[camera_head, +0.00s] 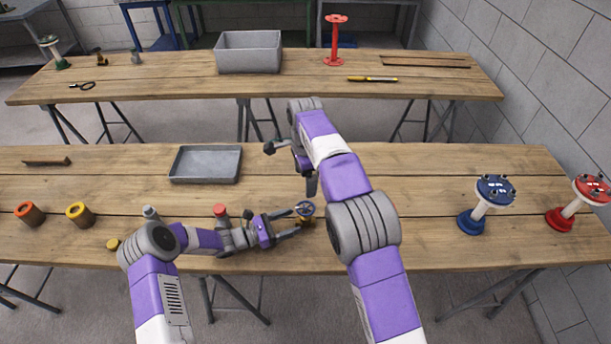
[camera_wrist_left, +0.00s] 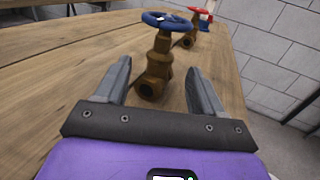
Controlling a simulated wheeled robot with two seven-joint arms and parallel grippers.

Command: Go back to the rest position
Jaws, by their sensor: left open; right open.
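My left gripper (camera_head: 292,223) is open just above the near table, its fingers pointing right. A brass valve with a blue handwheel (camera_head: 305,210) stands upright at its fingertips. In the left wrist view this valve (camera_wrist_left: 158,65) stands between and slightly beyond the open fingers (camera_wrist_left: 160,85); whether they touch it I cannot tell. My right gripper (camera_head: 291,167) is open and empty above the middle of the near table, behind the valve. My right arm hides part of the table to the right of the valve.
The near table (camera_head: 440,180) also holds a grey tray (camera_head: 206,164), a blue flanged post (camera_head: 480,212) and a red flanged post (camera_head: 570,212). Orange (camera_head: 30,213) and yellow (camera_head: 80,214) cylinders stand at left. A red-wheeled valve (camera_wrist_left: 194,22) shows in the wrist view.

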